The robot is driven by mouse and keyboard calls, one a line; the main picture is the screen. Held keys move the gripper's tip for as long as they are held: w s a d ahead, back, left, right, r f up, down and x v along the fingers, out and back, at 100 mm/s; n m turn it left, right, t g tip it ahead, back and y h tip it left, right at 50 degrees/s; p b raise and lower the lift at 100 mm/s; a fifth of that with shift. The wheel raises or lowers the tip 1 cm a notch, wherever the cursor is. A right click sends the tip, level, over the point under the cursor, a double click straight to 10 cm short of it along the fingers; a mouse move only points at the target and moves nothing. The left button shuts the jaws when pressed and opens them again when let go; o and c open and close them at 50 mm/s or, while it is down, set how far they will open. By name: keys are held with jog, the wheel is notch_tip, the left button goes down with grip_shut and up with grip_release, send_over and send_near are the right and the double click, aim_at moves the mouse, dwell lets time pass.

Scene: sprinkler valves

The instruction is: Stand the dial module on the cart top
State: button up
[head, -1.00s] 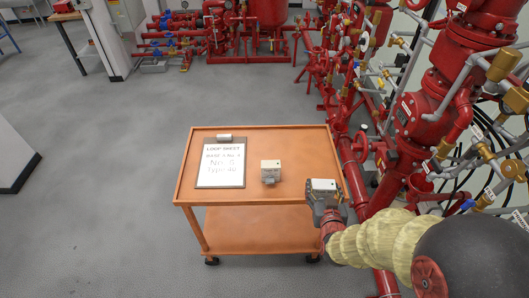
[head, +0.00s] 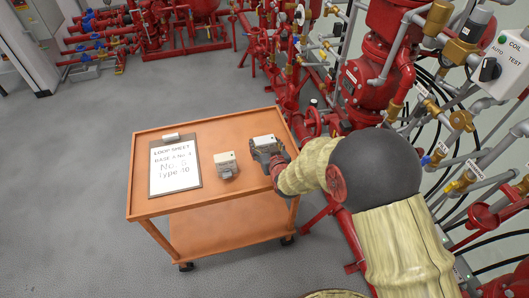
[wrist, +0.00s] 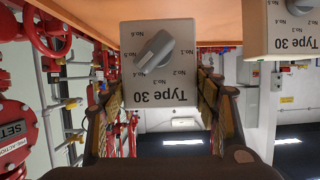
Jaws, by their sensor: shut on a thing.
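My gripper (head: 268,153) is shut on a grey-white dial module (head: 264,140) at the right side of the orange cart top (head: 205,128). In the wrist view the held dial module (wrist: 178,92) sits between the fingers, its face inverted, with a grey rotary knob, "No." marks and "Type 30". I cannot tell whether its underside touches the cart top. A second, similar module (head: 226,163) stands on the cart top to its left; in the wrist view it shows at the upper right (wrist: 292,32), also marked "Type 30".
A clipboard (head: 175,165) with a handwritten loop sheet lies on the cart's left part. Red valves and pipes (head: 375,85) crowd the right and back. The cart top is bare behind the modules and near its front edge.

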aim_at(265, 150)
jog(key=shift+w+f+b, duration=0.35)
jog(key=shift+w+f, duration=0.5)
jog(key=shift+f, duration=0.3)
jog(key=shift+f+b, duration=0.45)
jog(key=shift+f, duration=0.85)
jog(key=shift+f, duration=0.2)
jog(key=o, duration=1.3)
jog(key=shift+s, duration=0.1)
jog(key=shift+o, duration=0.2)
